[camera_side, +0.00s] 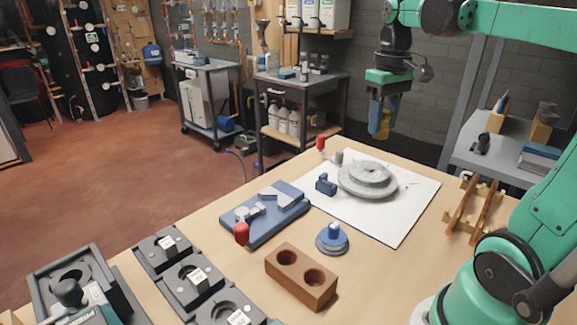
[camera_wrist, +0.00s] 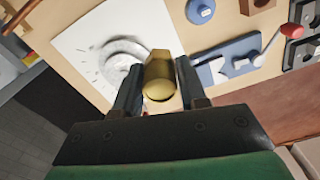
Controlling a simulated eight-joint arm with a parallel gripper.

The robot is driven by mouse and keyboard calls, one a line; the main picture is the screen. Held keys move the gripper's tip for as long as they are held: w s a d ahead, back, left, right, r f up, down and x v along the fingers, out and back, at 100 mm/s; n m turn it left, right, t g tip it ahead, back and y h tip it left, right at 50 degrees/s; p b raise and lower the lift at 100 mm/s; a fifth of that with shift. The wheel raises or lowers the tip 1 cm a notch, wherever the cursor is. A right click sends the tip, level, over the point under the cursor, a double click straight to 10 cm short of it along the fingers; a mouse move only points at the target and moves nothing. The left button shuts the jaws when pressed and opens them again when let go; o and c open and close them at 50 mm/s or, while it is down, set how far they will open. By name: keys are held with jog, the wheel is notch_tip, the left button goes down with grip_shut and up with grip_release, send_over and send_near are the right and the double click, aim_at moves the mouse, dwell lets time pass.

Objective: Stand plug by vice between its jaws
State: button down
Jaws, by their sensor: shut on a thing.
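A brass plug (camera_wrist: 160,76) with a faceted body is held between the two fingers of my gripper (camera_wrist: 159,88) in the wrist view. In the side view my gripper (camera_side: 381,112) is shut on the plug, high above the far end of the bench and well apart from the vice. The blue vice (camera_side: 284,214) with grey jaws and a red handle lies on the bench, left of the white sheet. In the wrist view the vice (camera_wrist: 235,55) is right of the plug. No plug stands between its jaws.
A grey stepped disc (camera_side: 367,181) sits on a white sheet (camera_side: 400,225), beside a small blue block (camera_side: 326,184). A blue round piece (camera_side: 333,238) and a brown block with two holes (camera_side: 300,277) stand nearer. Black fixtures (camera_side: 190,280) line the left edge; a wooden rack (camera_side: 470,207) is right.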

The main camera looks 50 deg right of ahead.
jog(key=w+a+n, duration=0.3)
jog(key=w+a, duration=0.2)
jog(key=w, duration=0.3)
jog(key=w+a+f+n, duration=0.1)
jog(key=w+a+n, duration=0.1)
jog(key=w+a, duration=0.3)
jog(key=shift+w+a+f+n, duration=0.2)
jog(key=shift+w+n, duration=0.2)
jog(key=shift+w, duration=1.85)
jog(key=shift+f, duration=6.1)
jog(key=shift+f, duration=2.15)
jog(key=shift+c, duration=2.1)
grip_release()
